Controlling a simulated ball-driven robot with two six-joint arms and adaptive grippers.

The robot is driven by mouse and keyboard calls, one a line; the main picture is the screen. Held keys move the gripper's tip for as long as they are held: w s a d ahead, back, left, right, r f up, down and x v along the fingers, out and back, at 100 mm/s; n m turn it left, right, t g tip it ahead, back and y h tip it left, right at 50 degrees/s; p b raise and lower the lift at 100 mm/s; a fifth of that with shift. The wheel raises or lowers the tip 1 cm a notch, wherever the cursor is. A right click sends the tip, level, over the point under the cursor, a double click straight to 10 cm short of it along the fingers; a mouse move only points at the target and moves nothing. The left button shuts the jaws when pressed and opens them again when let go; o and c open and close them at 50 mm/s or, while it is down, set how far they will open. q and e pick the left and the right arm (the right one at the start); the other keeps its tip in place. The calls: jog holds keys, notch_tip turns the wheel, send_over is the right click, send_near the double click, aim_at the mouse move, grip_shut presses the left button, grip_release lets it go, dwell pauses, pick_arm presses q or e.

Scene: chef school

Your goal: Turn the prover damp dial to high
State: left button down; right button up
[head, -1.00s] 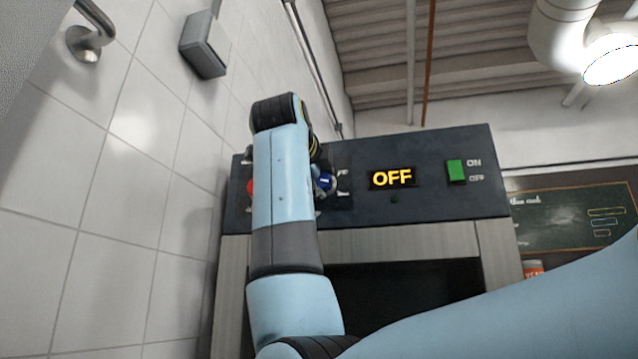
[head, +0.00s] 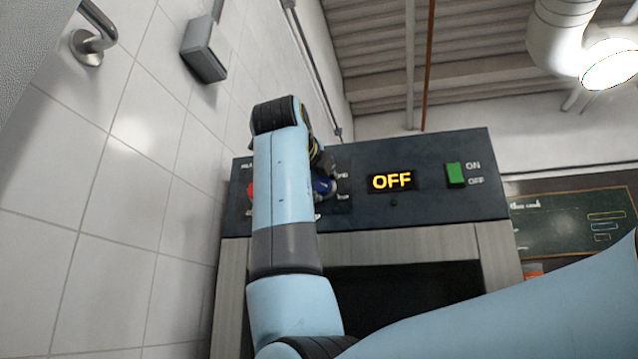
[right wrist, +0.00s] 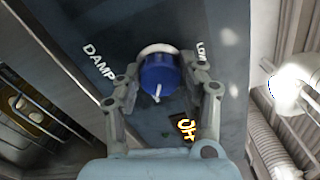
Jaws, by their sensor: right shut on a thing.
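The prover's damp dial (right wrist: 160,73) is a blue knob with a white pointer line on a pale round base, beside the words DAMP and LOW in the right wrist view. Its pointer aims toward the lower part of that view. The blue dial (head: 323,187) also shows in the head view, partly covered by my right gripper (head: 320,162). My right gripper (right wrist: 162,82) is shut on the dial, one finger on each side. My right forearm hides part of the panel. My left gripper is not seen.
The prover's dark panel (head: 430,211) has a lit OFF display (head: 391,181) and a green switch (head: 455,174). A red knob (head: 249,190) is partly behind my right arm. A tiled wall (head: 120,190) stands close on the left.

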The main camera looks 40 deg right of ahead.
jog(key=o, duration=0.9)
jog(key=shift+f, duration=0.2)
jog(key=shift+c, duration=0.2)
jog(key=o, duration=0.3)
jog(key=shift+r, duration=0.1)
jog(key=v, duration=0.7)
jog(key=shift+s+a, duration=0.2)
